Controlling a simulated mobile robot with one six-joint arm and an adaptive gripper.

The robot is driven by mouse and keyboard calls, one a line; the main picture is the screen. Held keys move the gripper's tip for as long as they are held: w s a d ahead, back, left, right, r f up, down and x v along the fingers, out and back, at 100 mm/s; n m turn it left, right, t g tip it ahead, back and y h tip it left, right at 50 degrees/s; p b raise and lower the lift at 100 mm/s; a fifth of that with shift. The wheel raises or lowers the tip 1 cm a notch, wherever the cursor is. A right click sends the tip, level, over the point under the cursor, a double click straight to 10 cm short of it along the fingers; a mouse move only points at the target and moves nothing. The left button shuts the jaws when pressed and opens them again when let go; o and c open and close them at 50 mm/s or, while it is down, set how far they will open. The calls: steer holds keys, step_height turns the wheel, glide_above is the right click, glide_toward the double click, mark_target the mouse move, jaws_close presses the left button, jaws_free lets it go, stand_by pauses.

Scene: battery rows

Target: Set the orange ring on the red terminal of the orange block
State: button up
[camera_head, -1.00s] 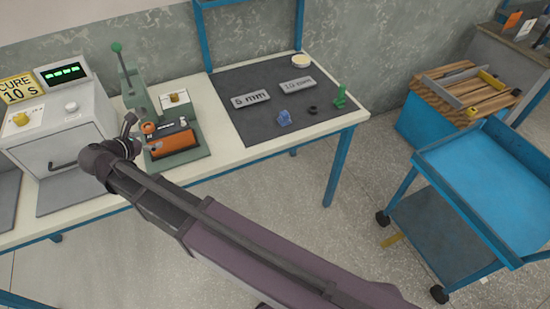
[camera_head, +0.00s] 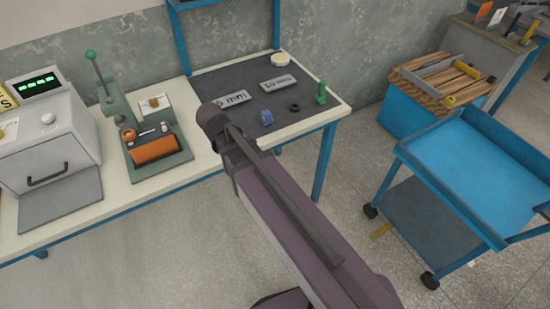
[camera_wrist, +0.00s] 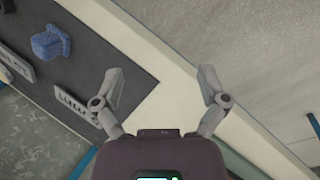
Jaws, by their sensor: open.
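The orange block (camera_head: 157,149) lies in the green press fixture (camera_head: 172,167) on the bench. An orange ring-like piece (camera_head: 128,135) shows at the block's left end, apparently on or over a terminal; the red terminal itself cannot be made out. A small grey post (camera_head: 164,127) shows near the block's right end. My gripper (camera_wrist: 162,74) is open and empty in the wrist view, above the dark mat's edge and the pale bench edge. In the head view my arm hides the gripper. It is well to the right of the orange block.
The dark mat (camera_head: 225,82) holds a blue piece (camera_head: 266,117), a black ring (camera_head: 294,107), a green piece (camera_head: 320,93), two label plates and a round pale lid (camera_head: 280,60). An oven (camera_head: 45,140) stands left.

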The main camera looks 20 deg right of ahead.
steer(key=s+d+f+m+g+y, duration=0.1)
steer(key=s+d+m+y, duration=0.3)
steer(key=d+m, duration=0.5)
steer(key=shift+s+d+f+m+g, duration=0.25)
steer(key=shift+s+d+g, duration=0.35)
steer(key=shift+s, duration=0.75)
